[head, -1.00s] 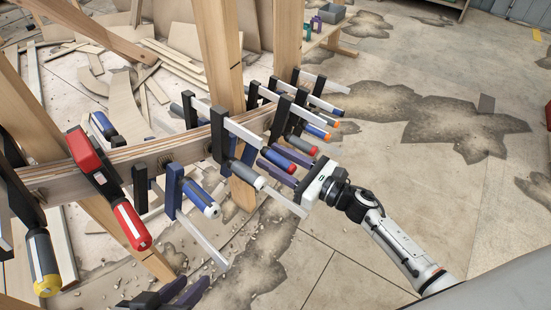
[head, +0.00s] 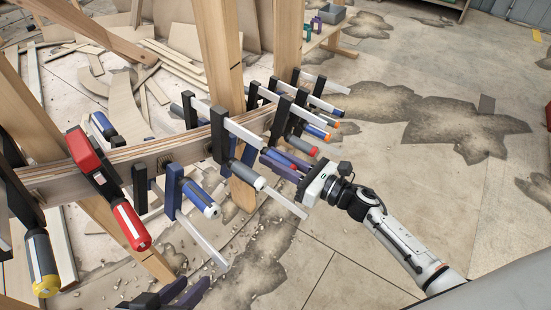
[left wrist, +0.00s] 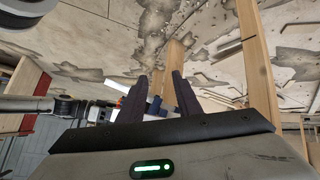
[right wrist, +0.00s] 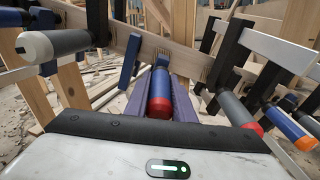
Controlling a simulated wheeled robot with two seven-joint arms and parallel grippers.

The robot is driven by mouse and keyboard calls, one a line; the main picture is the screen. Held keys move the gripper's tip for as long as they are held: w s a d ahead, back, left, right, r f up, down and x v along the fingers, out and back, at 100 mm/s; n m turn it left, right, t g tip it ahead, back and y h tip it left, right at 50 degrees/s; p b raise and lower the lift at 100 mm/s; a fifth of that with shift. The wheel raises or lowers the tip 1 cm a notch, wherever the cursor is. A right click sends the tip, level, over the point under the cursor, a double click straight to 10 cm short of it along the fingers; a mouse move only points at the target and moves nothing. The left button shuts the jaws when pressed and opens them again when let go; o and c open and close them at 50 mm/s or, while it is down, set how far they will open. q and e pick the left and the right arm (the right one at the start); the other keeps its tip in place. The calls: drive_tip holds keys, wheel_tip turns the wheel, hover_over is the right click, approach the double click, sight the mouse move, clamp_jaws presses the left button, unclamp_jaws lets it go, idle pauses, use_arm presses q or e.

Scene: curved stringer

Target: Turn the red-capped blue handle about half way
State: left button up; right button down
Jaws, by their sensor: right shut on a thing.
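The red-capped blue handle (right wrist: 159,92) belongs to a clamp on the curved wooden stringer. In the right wrist view it lies lengthwise between the two purple fingers of my right gripper (right wrist: 158,82), its red cap towards the palm. The right gripper is shut on it. In the head view this gripper (head: 281,164) reaches in from the right and its fingers cover much of the handle. My left gripper (head: 182,294) is at the bottom edge of the head view. In the left wrist view its fingers (left wrist: 158,98) are apart, with nothing held between them.
The curved stringer (head: 140,157) carries several clamps. A grey handle with a red end (head: 303,146) is close beside the gripped one. A grey-and-white handle (head: 248,175) is on the other side. A red clamp (head: 131,225) hangs at left.

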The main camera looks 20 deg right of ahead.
drive_tip(key=shift+m+y, duration=0.3)
drive_tip(key=shift+m, duration=0.8)
drive_tip(key=shift+f+m+g+y+b, duration=0.1)
drive_tip(key=shift+m+g+y+b, duration=0.25)
drive_tip(key=shift+m, duration=2.05)
drive_tip(key=m+y+b, duration=0.1)
drive_tip(key=m, duration=0.4)
drive_tip(key=shift+s+m+y, duration=0.1)
drive_tip(key=shift+m+y, duration=0.15)
drive_tip(key=shift+m, duration=0.05)
use_arm(q)
drive_tip(key=shift+w+d+r+t+h, duration=0.25)
drive_tip(key=shift+d+r+t+h, duration=0.15)
drive_tip(key=shift+d+r, duration=0.3)
use_arm(e)
drive_tip(key=shift+m, duration=0.6)
use_arm(q)
drive_tip(key=shift+a+r, duration=0.1)
drive_tip(key=shift+r, duration=0.05)
use_arm(e)
drive_tip(key=c, duration=1.5)
unclamp_jaws()
